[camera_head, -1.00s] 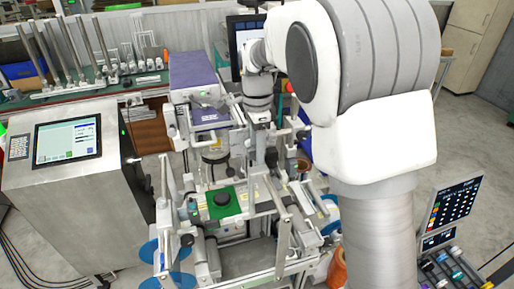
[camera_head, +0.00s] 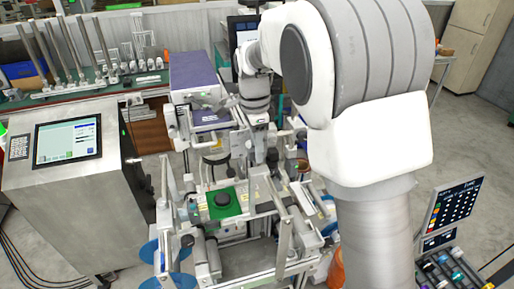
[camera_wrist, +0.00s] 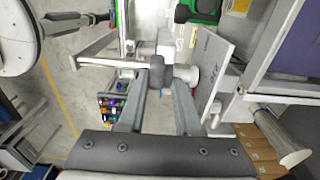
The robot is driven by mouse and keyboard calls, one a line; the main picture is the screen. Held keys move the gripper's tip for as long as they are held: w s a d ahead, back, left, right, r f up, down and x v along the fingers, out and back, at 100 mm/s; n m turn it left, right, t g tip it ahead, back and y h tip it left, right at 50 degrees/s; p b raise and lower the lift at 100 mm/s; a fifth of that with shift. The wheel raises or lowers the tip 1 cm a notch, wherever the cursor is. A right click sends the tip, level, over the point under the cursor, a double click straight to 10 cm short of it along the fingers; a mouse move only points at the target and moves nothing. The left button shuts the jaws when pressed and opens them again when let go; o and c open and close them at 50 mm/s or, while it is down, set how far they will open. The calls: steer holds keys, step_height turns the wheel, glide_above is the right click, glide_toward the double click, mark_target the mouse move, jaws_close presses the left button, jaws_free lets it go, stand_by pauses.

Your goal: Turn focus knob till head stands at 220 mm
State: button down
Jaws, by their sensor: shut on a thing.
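My gripper (camera_wrist: 158,80) is shut on a dark grey knob (camera_wrist: 157,68), which I take to be the focus knob; it sits between the fingertips in the wrist view. A pale round part (camera_wrist: 188,74) stands just right of the knob. In the head view my arm reaches down behind the machine's front, and fingers and knob are too small or hidden to make out. The machine's head, a grey box with a purple top (camera_head: 195,73), stands at the upper left of the frame. I cannot read any millimetre scale.
A green plate (camera_head: 235,207) with a black round piece lies on the machine's middle. A steel cabinet with a screen (camera_head: 67,141) stands left. A control panel (camera_head: 455,205) stands right. Blue reels (camera_head: 168,281) hang low at the front. Rails and posts crowd the arm.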

steer(key=shift+s+a+f+h, duration=0.1)
steer(key=shift+s+h, duration=0.2)
steer(key=shift+h, duration=0.7)
steer(key=shift+a+t+h+b, duration=0.15)
steer(key=shift+t+h+b, duration=0.4)
steer(key=shift+h, duration=0.65)
steer(key=shift+h+b, duration=0.4)
steer(key=shift+h, duration=0.3)
steer(key=shift+r+t, duration=0.25)
steer(key=c, duration=0.8)
jaws_free()
steer(key=shift+r, duration=0.1)
steer(key=shift+s, duration=0.2)
steer(key=shift+w, duration=0.15)
steer(key=shift+a, duration=0.15)
steer(key=v, duration=1.7)
steer(key=shift+a, duration=0.1)
